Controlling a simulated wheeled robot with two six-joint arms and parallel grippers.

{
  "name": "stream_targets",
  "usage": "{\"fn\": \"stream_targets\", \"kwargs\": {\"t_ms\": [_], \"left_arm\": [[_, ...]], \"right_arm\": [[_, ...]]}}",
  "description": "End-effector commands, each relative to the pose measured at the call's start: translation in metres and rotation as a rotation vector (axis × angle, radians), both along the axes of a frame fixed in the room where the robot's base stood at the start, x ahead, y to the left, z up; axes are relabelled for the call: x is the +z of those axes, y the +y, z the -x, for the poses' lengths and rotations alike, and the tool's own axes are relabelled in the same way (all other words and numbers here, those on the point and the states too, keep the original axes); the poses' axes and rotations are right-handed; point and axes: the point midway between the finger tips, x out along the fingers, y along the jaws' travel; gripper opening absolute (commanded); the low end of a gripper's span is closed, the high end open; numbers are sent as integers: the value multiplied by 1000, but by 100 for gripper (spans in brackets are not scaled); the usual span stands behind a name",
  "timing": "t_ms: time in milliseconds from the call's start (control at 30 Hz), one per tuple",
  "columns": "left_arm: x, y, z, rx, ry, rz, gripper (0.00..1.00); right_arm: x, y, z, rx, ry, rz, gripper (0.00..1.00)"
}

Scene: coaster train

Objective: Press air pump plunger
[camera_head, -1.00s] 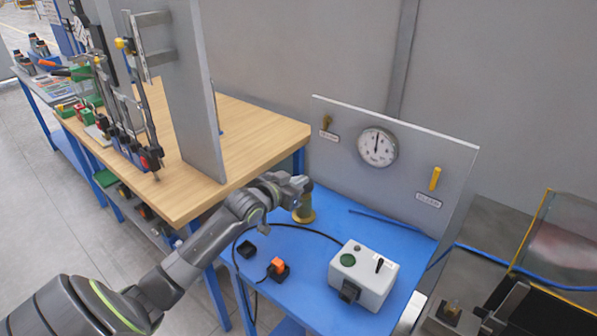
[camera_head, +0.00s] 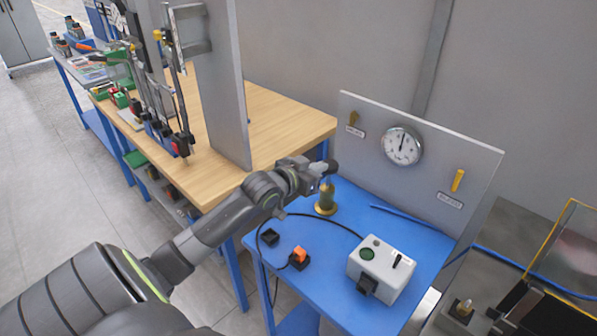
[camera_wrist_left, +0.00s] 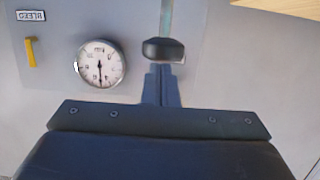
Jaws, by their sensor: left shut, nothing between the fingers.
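The air pump (camera_head: 326,204) is a small brass cylinder on the blue bench. A thin pale rod rises from it to a dark knob (camera_head: 331,167). My left gripper (camera_head: 319,169) is at knob height, just left of the knob in the head view. In the left wrist view, the knob (camera_wrist_left: 163,49) shows just past the shut fingers (camera_wrist_left: 161,84), with the rod (camera_wrist_left: 167,17) running up the picture. The fingers are empty. I cannot tell whether they touch the knob. My right gripper is in neither view.
A grey panel behind the bench holds a round gauge (camera_head: 402,146) and a yellow bleed lever (camera_head: 458,180). A white control box (camera_head: 381,268), an orange-topped switch (camera_head: 299,257) and a black block (camera_head: 270,237) stand on the blue bench (camera_head: 419,289). A wooden workbench (camera_head: 284,124) adjoins.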

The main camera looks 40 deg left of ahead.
Motion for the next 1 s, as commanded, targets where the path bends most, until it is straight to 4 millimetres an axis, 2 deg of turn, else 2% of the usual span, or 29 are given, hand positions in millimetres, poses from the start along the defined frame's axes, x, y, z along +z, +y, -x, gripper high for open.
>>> {"fn": "stream_targets", "kwargs": {"t_ms": [33,200,400,600,1000], "left_arm": [[-2,2,11,1,5,-6,0],[7,4,40,0,2,-7,0],[15,5,63,0,0,-5,0],[18,5,71,-1,-2,-2,0],[18,5,71,0,-3,-1,0]], "right_arm": [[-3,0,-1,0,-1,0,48],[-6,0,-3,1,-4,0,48],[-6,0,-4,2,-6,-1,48],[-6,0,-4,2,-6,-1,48],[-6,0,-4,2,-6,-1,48]]}}
